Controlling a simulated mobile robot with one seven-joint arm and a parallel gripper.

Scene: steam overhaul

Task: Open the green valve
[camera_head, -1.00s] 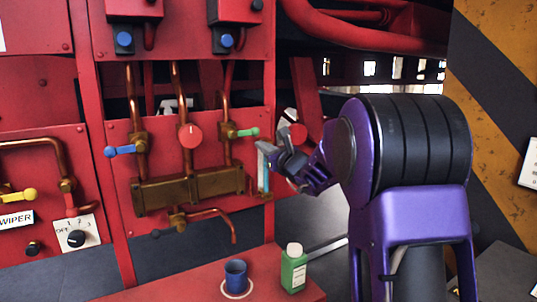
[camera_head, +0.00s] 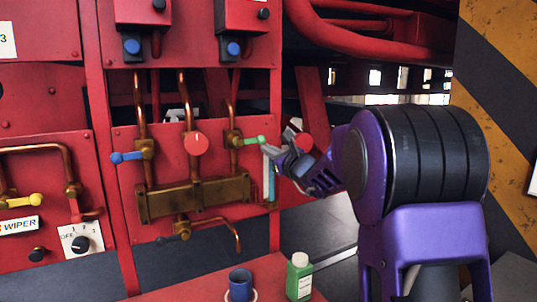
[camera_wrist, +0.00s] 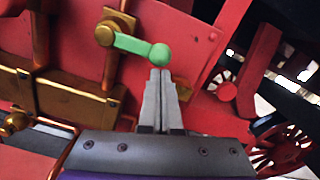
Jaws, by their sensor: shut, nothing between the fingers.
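The green valve is a short lever with a round knob, set on a brass fitting on the red panel. In the head view the green valve (camera_head: 249,141) points right, roughly level. In the wrist view the green valve (camera_wrist: 138,48) slopes slightly down to its knob on the right. My gripper (camera_wrist: 160,74) is shut and empty, with its fingertips just below the knob; I cannot tell whether they touch it. In the head view my gripper (camera_head: 272,153) is just right of and below the knob.
A blue lever (camera_head: 127,157) and a red round knob (camera_head: 195,144) are left of the green valve. A brass block (camera_head: 195,198) lies below. A blue cup (camera_head: 240,284) and a green bottle (camera_head: 299,277) stand on the red surface (camera_head: 190,291) below.

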